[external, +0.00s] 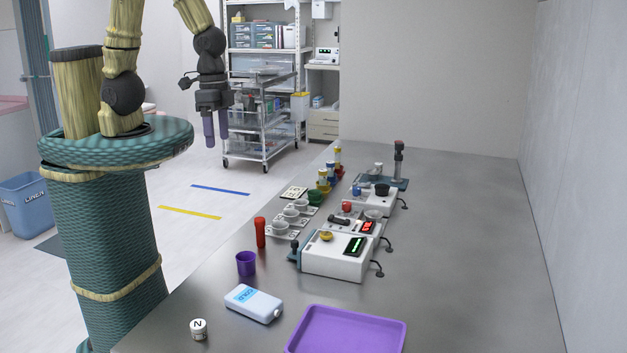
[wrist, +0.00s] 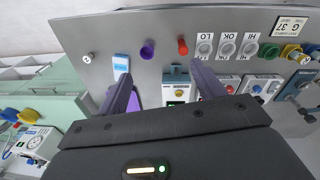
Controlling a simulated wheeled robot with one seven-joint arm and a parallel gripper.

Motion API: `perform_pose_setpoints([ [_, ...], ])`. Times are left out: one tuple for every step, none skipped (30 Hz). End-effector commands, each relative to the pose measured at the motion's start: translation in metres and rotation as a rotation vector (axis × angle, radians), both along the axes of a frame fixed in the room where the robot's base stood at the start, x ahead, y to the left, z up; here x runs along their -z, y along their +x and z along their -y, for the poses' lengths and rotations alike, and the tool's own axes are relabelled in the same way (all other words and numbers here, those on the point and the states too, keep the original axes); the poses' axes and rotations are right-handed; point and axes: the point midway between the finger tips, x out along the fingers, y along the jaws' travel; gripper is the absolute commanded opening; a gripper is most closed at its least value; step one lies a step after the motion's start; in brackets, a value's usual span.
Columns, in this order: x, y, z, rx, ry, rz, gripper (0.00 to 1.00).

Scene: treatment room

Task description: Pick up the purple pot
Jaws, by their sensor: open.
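The purple pot (external: 246,263) stands upright on the grey table near its left edge in the external view. It is an open cup shape, and it also shows in the wrist view (wrist: 147,49), seen from above. My gripper (external: 215,140) hangs high beyond the table's left edge, its purple fingers pointing down, well apart from the pot. In the wrist view the two fingers (wrist: 163,85) are spread with nothing between them held. The pot lies beyond the fingertips, nearer the left finger.
A red-orange tube (external: 260,232) stands close behind the pot. A purple tray (external: 347,330) and white devices (external: 337,256) are to the right. Bare table surrounds the pot.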

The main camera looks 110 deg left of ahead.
Motion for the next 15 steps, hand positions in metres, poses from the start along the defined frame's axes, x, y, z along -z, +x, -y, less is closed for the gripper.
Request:
perform_pose_setpoints([
  [0.012, -0.006, -0.006, -0.062, -0.031, -0.065, 0.68],
  [0.018, -0.011, -0.008, -0.100, -0.053, -0.102, 0.68],
  [0.026, -0.015, -0.010, -0.150, -0.083, -0.149, 0.68],
  [0.031, -0.019, -0.011, -0.188, -0.107, -0.183, 0.68],
  [0.037, -0.022, -0.012, -0.224, -0.132, -0.215, 0.68],
  [0.043, -0.027, -0.013, -0.274, -0.166, -0.258, 0.68],
  [0.048, -0.030, -0.014, -0.312, -0.193, -0.288, 0.68],
  [0.053, -0.033, -0.014, -0.350, -0.220, -0.318, 0.68],
  [0.059, -0.037, -0.014, -0.400, -0.259, -0.356, 0.68],
  [0.064, -0.040, -0.014, -0.438, -0.288, -0.383, 0.68],
  [0.068, -0.042, -0.013, -0.477, -0.318, -0.410, 0.68],
  [0.073, -0.045, -0.013, -0.529, -0.358, -0.443, 0.68],
  [0.077, -0.046, -0.012, -0.567, -0.391, -0.467, 0.68],
  [0.081, -0.048, -0.012, -0.606, -0.422, -0.488, 0.68],
  [0.086, -0.049, -0.011, -0.659, -0.466, -0.516, 0.68],
])
